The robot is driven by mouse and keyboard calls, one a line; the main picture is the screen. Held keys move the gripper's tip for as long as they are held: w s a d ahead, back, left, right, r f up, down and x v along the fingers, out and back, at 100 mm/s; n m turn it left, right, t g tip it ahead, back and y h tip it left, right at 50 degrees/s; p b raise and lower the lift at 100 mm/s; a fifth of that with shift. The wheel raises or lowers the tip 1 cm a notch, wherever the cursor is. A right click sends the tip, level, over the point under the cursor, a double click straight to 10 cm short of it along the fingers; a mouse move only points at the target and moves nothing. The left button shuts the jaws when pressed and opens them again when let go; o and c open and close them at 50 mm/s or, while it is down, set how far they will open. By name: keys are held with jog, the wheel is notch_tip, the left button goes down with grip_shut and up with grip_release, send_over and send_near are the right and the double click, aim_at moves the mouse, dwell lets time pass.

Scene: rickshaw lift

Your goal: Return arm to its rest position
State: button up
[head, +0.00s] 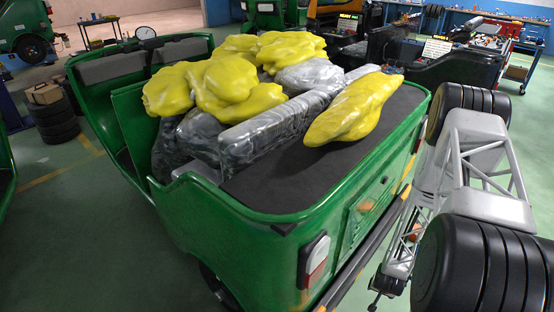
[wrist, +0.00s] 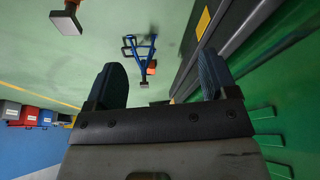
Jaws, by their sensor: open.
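My gripper (wrist: 162,62) shows in the wrist view as two dark fingers standing well apart, with nothing held between them. It is tilted, with green floor beyond the fingers. The green rickshaw (head: 260,250) fills the middle of the head view. Its dark rear deck (head: 290,175) carries grey wrapped bundles (head: 275,125) and several yellow bags (head: 350,110), the nearest lying on the right side of the deck. In the wrist view, green bodywork (wrist: 290,110) and dark rails lie to the right of the fingers. My gripper is not seen in the head view.
A grey truss frame (head: 480,130) with wide ribbed black wheels stands behind the rickshaw; I cannot tell whether it is mine. Stacked tyres (head: 55,120) stand at the left. In the wrist view, a blue stand (wrist: 140,50) and coloured bins (wrist: 30,115) are farther off.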

jog(key=w+a+r+n, duration=0.1)
jog(key=w+a+r, duration=0.15)
jog(key=r, duration=0.75)
jog(key=w+a+r, duration=0.1)
jog(key=a+r, duration=0.2)
jog(key=r, duration=0.7)
jog(key=w+a+r+n, duration=0.1)
jog(key=w+a+r, duration=0.15)
jog(key=r, duration=0.75)
jog(key=s+a+r+n+y, duration=0.1)
jog(key=s+a+r, duration=0.25)
jog(key=r, duration=0.55)
jog(key=s+a+r+n, duration=0.1)
jog(key=s+a+r, duration=0.3)
jog(key=r, duration=0.6)
jog(key=s+a+r+n, duration=0.1)
jog(key=s+a+r, duration=0.4)
jog(key=s+r, duration=0.3)
jog(key=s+a+r+n, duration=0.1)
jog(key=s+a+r, duration=0.5)
jog(key=s+r, duration=0.3)
jog(key=s, duration=0.4)
jog(key=shift+s+g+y, duration=0.3)
jog(key=shift+g, duration=0.1)
